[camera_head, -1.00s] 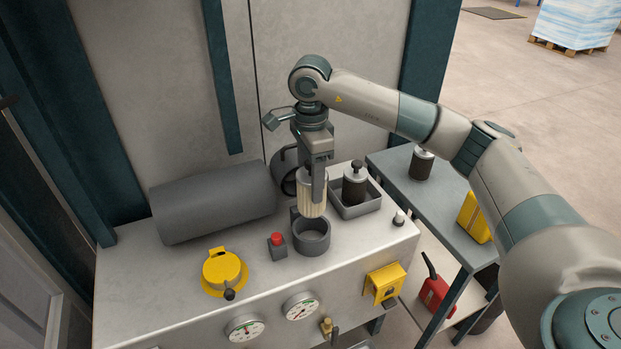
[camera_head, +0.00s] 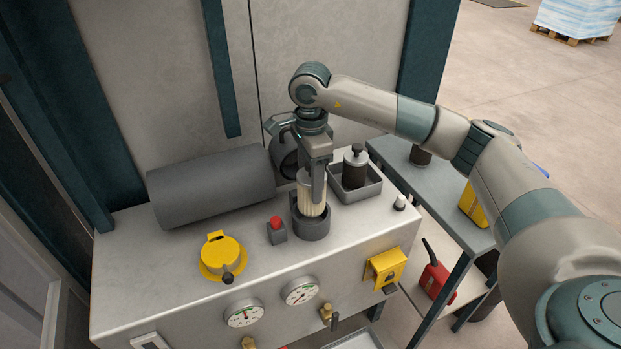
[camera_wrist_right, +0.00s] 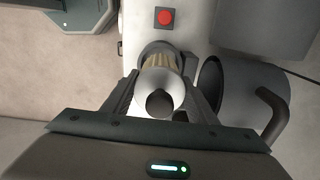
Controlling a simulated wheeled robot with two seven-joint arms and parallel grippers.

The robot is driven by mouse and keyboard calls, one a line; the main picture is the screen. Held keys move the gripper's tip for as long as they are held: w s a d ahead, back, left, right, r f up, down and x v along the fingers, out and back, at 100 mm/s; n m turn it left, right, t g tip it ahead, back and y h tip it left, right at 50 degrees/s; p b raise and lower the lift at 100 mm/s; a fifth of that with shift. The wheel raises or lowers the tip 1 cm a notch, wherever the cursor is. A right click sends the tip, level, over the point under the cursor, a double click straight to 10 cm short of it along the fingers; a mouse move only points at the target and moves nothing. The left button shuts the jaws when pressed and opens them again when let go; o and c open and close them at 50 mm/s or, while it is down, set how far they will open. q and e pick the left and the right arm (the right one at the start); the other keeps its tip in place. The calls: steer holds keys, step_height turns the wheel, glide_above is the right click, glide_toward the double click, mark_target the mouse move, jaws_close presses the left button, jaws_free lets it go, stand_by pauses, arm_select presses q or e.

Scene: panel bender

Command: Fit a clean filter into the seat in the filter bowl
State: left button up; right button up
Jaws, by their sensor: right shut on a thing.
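My right gripper (camera_head: 314,188) is shut on a pale pleated filter (camera_head: 309,204), held upright with a grey cap on top. The filter's lower end is inside the mouth of the grey filter bowl (camera_head: 311,228) on the bench. How deep it sits and whether it touches the seat is hidden by the bowl wall. In the right wrist view the filter (camera_wrist_right: 160,88) is between the two fingers, with the bowl rim (camera_wrist_right: 157,50) just beyond it. My left gripper is not in view.
A red button box (camera_head: 277,231) stands close left of the bowl. A yellow capped fitting (camera_head: 221,257) and a big grey cylinder (camera_head: 213,192) are further left. A small white-topped knob (camera_head: 399,202) is near the right edge.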

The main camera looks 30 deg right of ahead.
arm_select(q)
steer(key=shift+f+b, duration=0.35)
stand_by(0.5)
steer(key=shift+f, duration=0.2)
arm_select(e)
steer(key=shift+f, duration=0.2)
steer(key=shift+f+b, duration=2.15)
steer(key=shift+b, duration=0.1)
steer(key=shift+f+b, duration=0.35)
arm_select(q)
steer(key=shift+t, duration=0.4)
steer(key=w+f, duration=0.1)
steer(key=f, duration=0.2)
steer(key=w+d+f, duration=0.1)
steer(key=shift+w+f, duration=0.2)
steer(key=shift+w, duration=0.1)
arm_select(e)
steer(key=shift+f, duration=0.1)
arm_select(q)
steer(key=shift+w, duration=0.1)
arm_select(e)
steer(key=shift+f, duration=0.1)
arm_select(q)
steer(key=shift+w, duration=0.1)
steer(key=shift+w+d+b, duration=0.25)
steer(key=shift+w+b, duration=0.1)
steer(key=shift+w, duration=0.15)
arm_select(e)
steer(key=shift+f, duration=0.25)
